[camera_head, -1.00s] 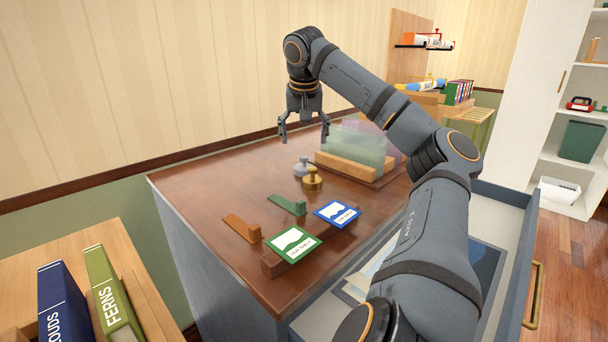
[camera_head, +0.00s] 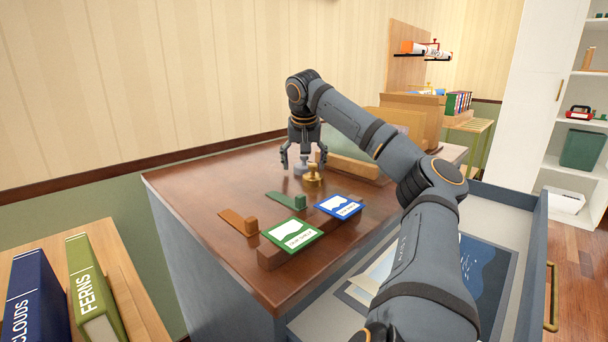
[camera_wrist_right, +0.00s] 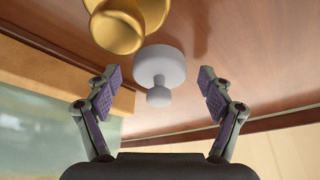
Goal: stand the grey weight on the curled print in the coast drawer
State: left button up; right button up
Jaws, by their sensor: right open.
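The grey weight (camera_head: 300,170), a squat knobbed cylinder, stands on the wooden cabinet top, partly hidden by my right gripper (camera_head: 303,163). In the right wrist view the grey weight (camera_wrist_right: 160,66) sits between the spread fingers of my right gripper (camera_wrist_right: 159,80), with a gap on both sides. My right gripper is open and empty. The open drawer (camera_head: 537,240) at the right front holds a blue print (camera_head: 488,275) and a pale sheet edge (camera_head: 375,272) that looks raised. My right arm hides part of the drawer. My left gripper is not in view.
A brass weight (camera_head: 313,178) stands close beside the grey one; it also shows in the right wrist view (camera_wrist_right: 120,30). A green card (camera_head: 292,235) and a blue card (camera_head: 339,206) rest in front.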

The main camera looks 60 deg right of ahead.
aim_at(304, 156)
jog(key=shift+r, duration=0.15)
grip_shut()
dwell(0.4)
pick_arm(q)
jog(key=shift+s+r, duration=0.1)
pick_arm(e)
jog(key=shift+r+p, duration=0.3)
jog(key=shift+p, duration=0.1)
notch_tip(304, 156, up, 2)
jog(key=shift+r+p, duration=0.25)
jog(key=shift+p, duration=0.9)
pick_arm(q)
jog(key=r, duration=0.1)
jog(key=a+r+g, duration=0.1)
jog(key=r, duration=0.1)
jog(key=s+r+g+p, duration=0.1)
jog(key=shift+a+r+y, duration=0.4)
pick_arm(e)
jog(key=s+a+r, duration=0.7)
jog(key=a+r, duration=0.2)
jog(key=a, duration=0.3)
jog(key=shift+r, duration=0.4)
